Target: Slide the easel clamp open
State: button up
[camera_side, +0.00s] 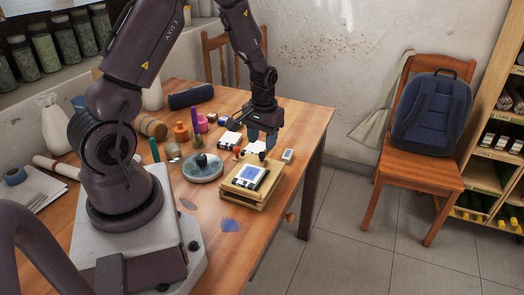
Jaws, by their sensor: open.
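What looks like a small wooden easel (232,195) lies low near the right front edge of the wooden table. A small picture with a blue middle (249,175) rests on it. A clamp seems to be at the easel's far end, but it is too small to make out. My gripper (262,144) is open, pointing down just above and behind the picture. The picture is too small to tell whether the fingers touch anything. White cards or blocks (230,141) lie left of the fingers.
A round grey dish with a dark knob (203,169) stands left of the easel. A small white block (288,155) is to its right. Several bottles and jars (181,131) stand behind. Blue paint spots (230,225) mark bare tabletop in front. A chair with a backpack (432,115) is off the table.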

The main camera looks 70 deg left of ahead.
aim_at(262, 153)
jog(key=shift+f, duration=2.15)
jog(key=shift+c, duration=0.3)
grip_shut()
